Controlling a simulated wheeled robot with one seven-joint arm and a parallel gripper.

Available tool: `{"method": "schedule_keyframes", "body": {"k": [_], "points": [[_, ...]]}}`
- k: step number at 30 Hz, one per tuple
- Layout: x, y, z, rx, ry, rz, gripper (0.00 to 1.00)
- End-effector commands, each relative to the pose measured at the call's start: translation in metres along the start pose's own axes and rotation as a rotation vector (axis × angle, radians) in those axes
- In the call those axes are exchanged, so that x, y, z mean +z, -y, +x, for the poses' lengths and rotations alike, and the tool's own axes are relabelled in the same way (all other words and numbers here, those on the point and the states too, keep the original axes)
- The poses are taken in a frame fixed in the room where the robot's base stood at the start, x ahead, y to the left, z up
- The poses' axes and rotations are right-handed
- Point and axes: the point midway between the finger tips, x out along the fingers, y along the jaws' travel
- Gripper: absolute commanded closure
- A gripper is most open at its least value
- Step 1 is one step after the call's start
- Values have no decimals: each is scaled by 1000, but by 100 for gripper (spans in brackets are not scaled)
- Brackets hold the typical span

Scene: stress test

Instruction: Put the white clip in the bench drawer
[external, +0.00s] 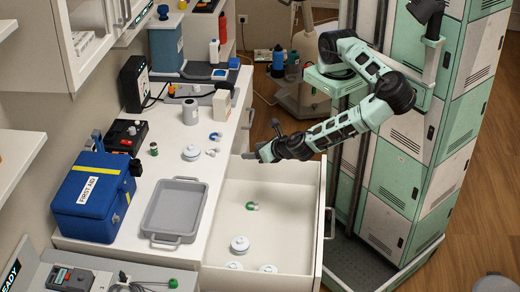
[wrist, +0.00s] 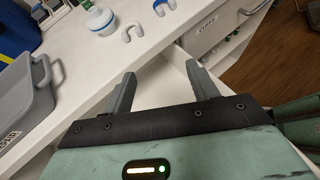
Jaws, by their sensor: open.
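The white clip (wrist: 132,31) is a small U-shaped piece lying on the bench top in the wrist view, between a white round container and a blue clip (wrist: 164,6). In the external view the white clip (external: 212,152) is small and hard to make out. The bench drawer (external: 287,218) is pulled open. It holds a green U-shaped clip (external: 252,205) and several white round items (external: 240,244). My gripper (wrist: 160,69) is open with nothing between its fingers. It is over the drawer's far end, by the bench edge, apart from the white clip.
A grey tray (external: 174,208) lies on the bench, left of the drawer. A blue first-aid box (external: 95,197) stands further left. A white round container (external: 191,153) and a grey canister (external: 190,111) stand near the clips. Green lockers (external: 400,150) stand at right.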

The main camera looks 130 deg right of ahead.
Motion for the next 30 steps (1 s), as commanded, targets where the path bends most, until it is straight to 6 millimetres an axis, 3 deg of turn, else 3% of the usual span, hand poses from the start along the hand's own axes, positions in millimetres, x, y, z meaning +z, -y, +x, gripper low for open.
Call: {"method": "schedule_keyframes", "body": {"k": [5, 9, 13, 17, 21, 25, 30], "points": [[-36, 55, -30, -233, -262, 201, 41], [-50, 82, -79, -393, -442, 347, 41], [-47, 95, -133, -515, -589, 470, 41], [-28, 104, -186, -604, -716, 582, 41], [5, 114, -235, -663, -828, 701, 41], [39, 126, -270, -680, -904, 812, 41], [71, 144, -293, -666, -952, 936, 41]]}}
